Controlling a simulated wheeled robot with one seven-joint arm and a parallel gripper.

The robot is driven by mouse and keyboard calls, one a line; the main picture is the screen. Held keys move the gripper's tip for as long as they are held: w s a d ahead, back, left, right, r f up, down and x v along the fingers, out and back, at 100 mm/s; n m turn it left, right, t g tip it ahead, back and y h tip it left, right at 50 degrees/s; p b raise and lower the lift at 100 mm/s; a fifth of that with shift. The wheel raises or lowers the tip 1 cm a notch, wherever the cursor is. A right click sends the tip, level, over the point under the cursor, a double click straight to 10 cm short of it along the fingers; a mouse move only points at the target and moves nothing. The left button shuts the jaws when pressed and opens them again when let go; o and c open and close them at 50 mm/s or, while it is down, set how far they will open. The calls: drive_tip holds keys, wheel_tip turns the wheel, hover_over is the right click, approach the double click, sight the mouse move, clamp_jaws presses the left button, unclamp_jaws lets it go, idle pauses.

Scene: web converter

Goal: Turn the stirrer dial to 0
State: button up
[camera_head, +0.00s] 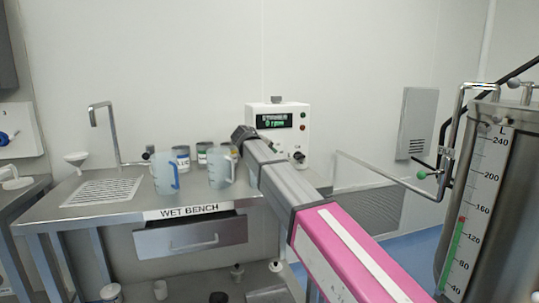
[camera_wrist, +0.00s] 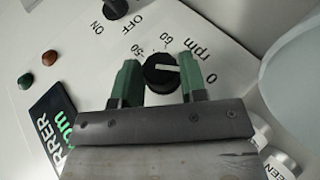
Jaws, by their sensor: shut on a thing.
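The stirrer dial (camera_wrist: 161,73) is a round black knob with a white pointer line, on the white panel in the wrist view. The pointer faces right, roughly toward the printed 0 (camera_wrist: 211,79). My gripper (camera_wrist: 160,80) has its two green fingers on either side of the dial and is shut on it. In the head view the white stirrer box (camera_head: 285,136) stands at the back of the wet bench. Its green display (camera_head: 281,120) appears to read 0 rpm. My arm hides the dial there.
An ON/OFF knob (camera_wrist: 116,8) and red and green buttons lie near the dial. In the head view, two clear jugs (camera_head: 164,174) and several cans (camera_head: 182,157) stand left of my arm on the bench (camera_head: 120,212). A steel tank (camera_head: 495,200) stands at right.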

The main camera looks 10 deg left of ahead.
drive_tip(key=shift+w+d+r, duration=0.1)
drive_tip(key=shift+r, duration=0.05)
drive_tip(key=o, duration=0.9)
drive_tip(key=shift+o, duration=0.2)
drive_tip(key=v, duration=1.1)
drive_tip(key=shift+d, duration=0.1)
